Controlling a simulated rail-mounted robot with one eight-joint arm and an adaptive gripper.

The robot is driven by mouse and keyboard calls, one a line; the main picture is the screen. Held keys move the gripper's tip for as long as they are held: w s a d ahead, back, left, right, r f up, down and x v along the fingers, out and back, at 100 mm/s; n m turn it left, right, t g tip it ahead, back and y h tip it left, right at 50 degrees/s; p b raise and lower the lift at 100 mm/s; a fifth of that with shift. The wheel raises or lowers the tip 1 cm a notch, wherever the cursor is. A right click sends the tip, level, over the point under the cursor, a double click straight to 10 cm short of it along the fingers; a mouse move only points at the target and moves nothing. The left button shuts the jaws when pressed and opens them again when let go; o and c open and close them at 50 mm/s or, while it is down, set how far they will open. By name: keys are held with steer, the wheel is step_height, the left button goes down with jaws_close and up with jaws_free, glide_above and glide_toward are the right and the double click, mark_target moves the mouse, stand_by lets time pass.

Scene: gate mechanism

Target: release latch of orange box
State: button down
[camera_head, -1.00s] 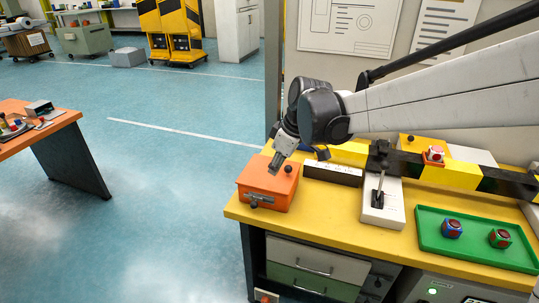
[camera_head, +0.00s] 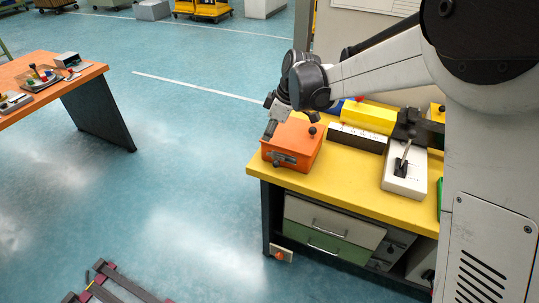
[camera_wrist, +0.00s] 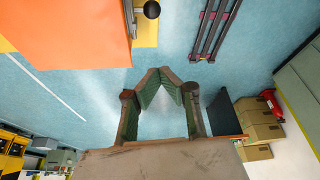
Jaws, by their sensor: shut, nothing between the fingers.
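The orange box (camera_head: 292,145) sits at the front left corner of the yellow workbench. A metal latch (camera_head: 283,158) with a dark knob is on its front face, and a black knob stands on its lid. In the wrist view the box (camera_wrist: 70,30) fills the upper left, with the latch's round dark knob (camera_wrist: 151,9) at its right side. My gripper (camera_head: 269,134) is at the box's left side near the front top edge. It is shut and empty, its fingertips (camera_wrist: 168,75) meeting below the latch knob in the wrist view, apart from it.
A white lever unit (camera_head: 404,175) and a white panel with a yellow block (camera_head: 368,116) stand right of the box on the yellow bench (camera_head: 350,185). An orange table (camera_head: 45,75) is at left. Open floor lies between them.

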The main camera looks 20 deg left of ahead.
mark_target(278, 162)
steer(key=x, duration=1)
steer(key=shift+w+f, duration=0.1)
steer(key=shift+f, duration=0.05)
steer(key=d, duration=0.2)
steer(key=shift+d, duration=0.35)
steer(key=shift+d+f, duration=0.15)
steer(key=shift+d, duration=0.45)
